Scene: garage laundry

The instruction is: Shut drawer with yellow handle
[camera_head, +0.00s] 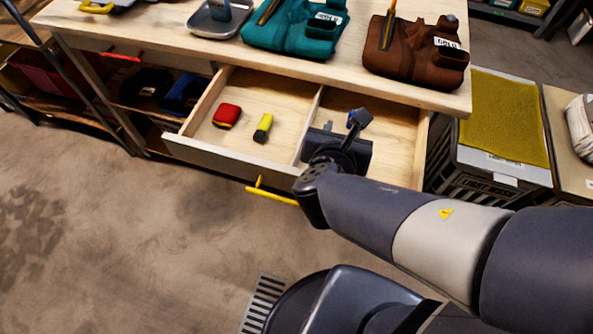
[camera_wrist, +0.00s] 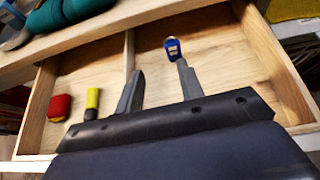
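The wooden drawer (camera_head: 215,158) with the yellow handle (camera_head: 270,194) stands pulled out from under the workbench. Its handle is on the outside of the front panel, partly hidden by my arm. The drawer also shows in the wrist view (camera_wrist: 40,105), but its handle does not. My gripper (camera_head: 340,127) is over the drawer's right compartment, behind the front panel. In the wrist view my gripper's fingers (camera_wrist: 160,66) are apart with nothing held between them. I cannot tell its exact height above the drawer floor.
A red item (camera_head: 227,115) and a yellow-black item (camera_head: 263,128) lie in the left compartment. A blue item (camera_wrist: 172,45) is by the right fingertip. A red handle (camera_head: 122,57) is farther left. Teal (camera_head: 292,30) and brown (camera_head: 415,60) bags lie on the bench. A crate (camera_head: 485,165) stands right.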

